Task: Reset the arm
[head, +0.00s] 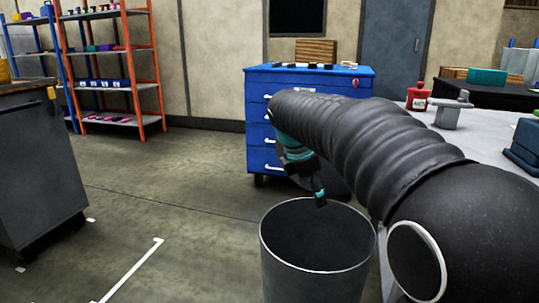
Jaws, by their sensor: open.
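My arm, in a black ribbed sleeve, reaches in from the right of the head view and bends down at its far end. My gripper (319,196) hangs from it, pointing down over the near bin's far rim area. The fingers are small and partly hidden by the arm, and nothing shows held between them. The gripper is open. A grey round bin (312,277) with a pale rim stands just below the gripper. Its visible inside looks dark and empty, though its bottom is hidden.
A blue drawer cabinet (258,118) stands behind the arm. A pale table (500,125) at the right holds a red bottle (418,97), a grey fixture (450,110) and a blue block (525,145). A dark cart (38,165) stands left. Orange shelving (152,70) is behind. The floor between is clear.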

